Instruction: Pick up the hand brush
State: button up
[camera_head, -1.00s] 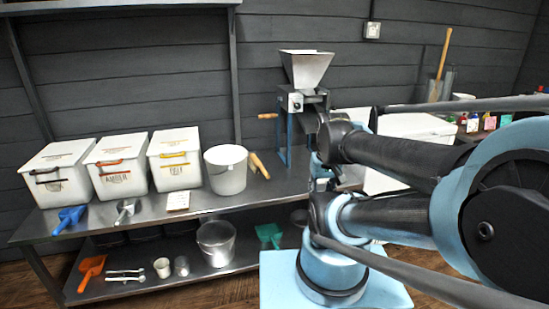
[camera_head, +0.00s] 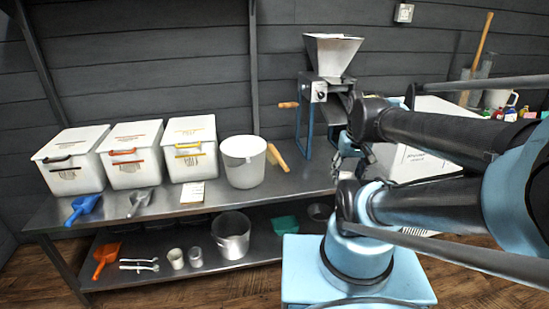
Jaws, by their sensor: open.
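A tan wooden piece (camera_head: 277,157) lies on the upper steel shelf, just right of the white bucket (camera_head: 244,162). It looks like the hand brush, but its bristles cannot be made out and the bucket may hide part of it. My gripper (camera_head: 345,153) is open at the end of my arm, in front of the right part of the bench. It is to the right of the tan piece and apart from it, with nothing seen between its fingers.
Lidded white bins (camera_head: 134,155) line the shelf's left side, with a blue scoop (camera_head: 84,207) and a metal scoop (camera_head: 140,202) in front. A grain mill (camera_head: 328,75) stands behind my gripper. The lower shelf holds a steel pail (camera_head: 232,236) and an orange scoop (camera_head: 105,258).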

jog(key=w+a+r+n, duration=0.1)
jog(key=w+a+r, duration=0.2)
jog(key=w, duration=0.5)
jog(key=n+t+y, duration=0.2)
jog(key=n, duration=0.1)
send_over(278, 155)
jog(key=s+d, duration=0.1)
jog(key=s, duration=0.5)
notch_tip(278, 155, down, 4)
jog(key=f, duration=0.1)
jog(key=x, duration=1.1)
jog(key=shift+d, duration=0.35)
jog(key=shift+d+x, duration=0.2)
jog(key=shift+x, duration=0.7)
jog(key=shift+d+x, duration=0.2)
jog(key=shift+x, duration=1.65)
jog(key=c, duration=1.3)
jog(key=shift+o, duration=0.2)
